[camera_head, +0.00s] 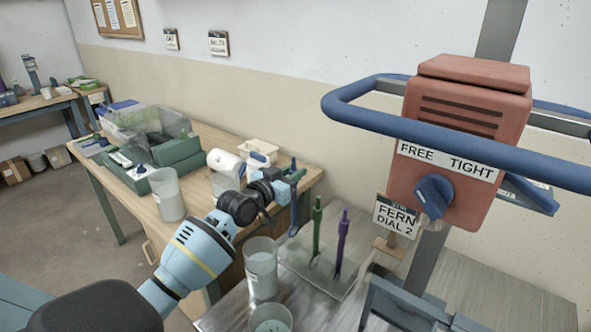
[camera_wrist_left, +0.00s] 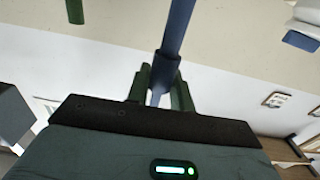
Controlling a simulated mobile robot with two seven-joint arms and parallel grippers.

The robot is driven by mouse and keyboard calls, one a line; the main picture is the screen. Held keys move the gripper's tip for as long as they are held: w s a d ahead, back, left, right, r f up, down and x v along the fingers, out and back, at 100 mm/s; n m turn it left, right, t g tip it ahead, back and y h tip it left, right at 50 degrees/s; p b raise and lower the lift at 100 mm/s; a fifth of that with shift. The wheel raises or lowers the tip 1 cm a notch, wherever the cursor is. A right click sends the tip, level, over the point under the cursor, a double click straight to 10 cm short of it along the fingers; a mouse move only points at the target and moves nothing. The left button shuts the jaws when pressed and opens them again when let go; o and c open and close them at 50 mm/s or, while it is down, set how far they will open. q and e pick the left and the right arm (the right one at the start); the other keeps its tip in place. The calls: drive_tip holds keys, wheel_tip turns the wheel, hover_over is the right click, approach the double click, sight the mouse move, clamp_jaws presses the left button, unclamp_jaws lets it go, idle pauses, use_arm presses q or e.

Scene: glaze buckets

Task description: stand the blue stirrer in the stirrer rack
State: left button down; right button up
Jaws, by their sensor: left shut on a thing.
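The blue stirrer (camera_head: 294,215) hangs upright from my left gripper (camera_head: 290,180), which is shut on its upper part. In the left wrist view the blue shaft (camera_wrist_left: 176,30) runs between the two fingers (camera_wrist_left: 160,88). The stirrer rack (camera_head: 292,256) looks like a low, pale stand on the grey bench. A green stirrer (camera_head: 317,228) and a purple stirrer (camera_head: 342,235) stand upright at it. The blue stirrer is to the left of the green one; I cannot tell its exact height above the rack. My right gripper is not in view.
A pale bucket (camera_head: 261,270) stands just left of the rack, with another (camera_head: 270,319) in front. A red machine (camera_head: 465,130) with a blue handle ring rises at right. A sign (camera_head: 396,215) stands behind the rack. The wooden table (camera_head: 210,215) holds bins and a jar.

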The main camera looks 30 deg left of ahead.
use_arm(q)
drive_tip(key=shift+r+p, duration=0.15)
drive_tip(key=shift+p, duration=0.25)
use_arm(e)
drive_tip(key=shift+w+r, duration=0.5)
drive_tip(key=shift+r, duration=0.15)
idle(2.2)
use_arm(q)
drive_tip(key=shift+f, duration=0.2)
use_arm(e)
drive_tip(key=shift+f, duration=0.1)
use_arm(q)
drive_tip(key=shift+f, duration=0.45)
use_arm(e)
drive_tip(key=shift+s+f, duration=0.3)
use_arm(q)
wheel_tip(320, 180, down, 6)
drive_tip(key=b, duration=0.3)
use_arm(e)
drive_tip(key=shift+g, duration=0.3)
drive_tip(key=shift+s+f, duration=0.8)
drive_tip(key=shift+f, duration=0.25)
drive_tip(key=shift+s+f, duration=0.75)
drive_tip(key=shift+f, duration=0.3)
use_arm(q)
drive_tip(key=shift+f+b, duration=0.4)
drive_tip(key=shift+f, duration=0.15)
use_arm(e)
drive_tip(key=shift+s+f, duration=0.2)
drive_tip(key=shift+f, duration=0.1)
